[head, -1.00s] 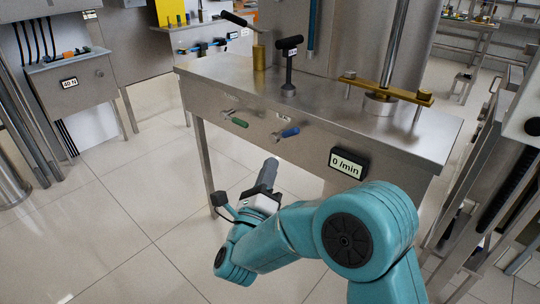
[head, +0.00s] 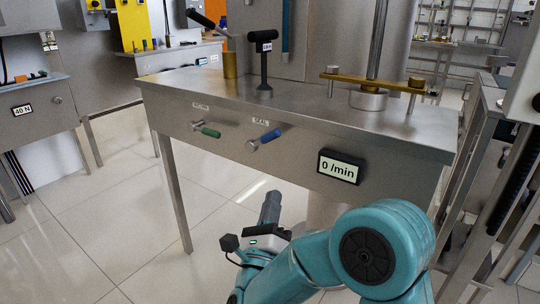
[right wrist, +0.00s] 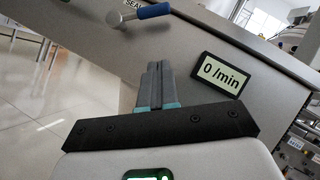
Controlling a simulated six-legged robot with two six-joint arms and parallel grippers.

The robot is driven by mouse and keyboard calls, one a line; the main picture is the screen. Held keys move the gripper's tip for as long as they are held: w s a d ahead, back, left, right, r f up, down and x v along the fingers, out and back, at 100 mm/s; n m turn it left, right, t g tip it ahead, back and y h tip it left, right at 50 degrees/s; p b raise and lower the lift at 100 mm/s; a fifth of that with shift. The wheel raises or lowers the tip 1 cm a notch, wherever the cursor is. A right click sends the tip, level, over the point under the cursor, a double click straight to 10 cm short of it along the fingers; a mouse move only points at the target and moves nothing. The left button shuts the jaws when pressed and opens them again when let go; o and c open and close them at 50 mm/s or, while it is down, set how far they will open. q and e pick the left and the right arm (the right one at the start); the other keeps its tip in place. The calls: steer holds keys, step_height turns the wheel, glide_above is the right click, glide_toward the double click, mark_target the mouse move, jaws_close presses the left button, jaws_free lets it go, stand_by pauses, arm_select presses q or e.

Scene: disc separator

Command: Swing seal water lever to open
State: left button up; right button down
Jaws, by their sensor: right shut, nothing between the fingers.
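The seal water lever (head: 268,137) has a blue handle and a metal pivot, under a label that reads SEAL on the front panel of the steel bench. It also shows at the top of the right wrist view (right wrist: 150,12), with its handle pointing right. My right gripper (head: 270,207) is below and in front of the panel, apart from the lever. In the right wrist view its fingers (right wrist: 154,75) are shut together with nothing between them, below the blue handle. My left gripper is in neither view.
A green-handled lever (head: 208,131) sits left of the blue one. A display reading 0/min (head: 340,166) is on the panel to the right. The bench top (head: 310,105) carries a black T-handle post (head: 263,65) and a brass bar (head: 375,81). The floor in front is clear.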

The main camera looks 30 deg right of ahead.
mark_target(266, 138)
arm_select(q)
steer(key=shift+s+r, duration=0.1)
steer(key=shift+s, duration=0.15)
arm_select(e)
steer(key=w+d+r, duration=0.5)
steer(key=w+r, duration=0.2)
steer(key=shift+w, duration=0.25)
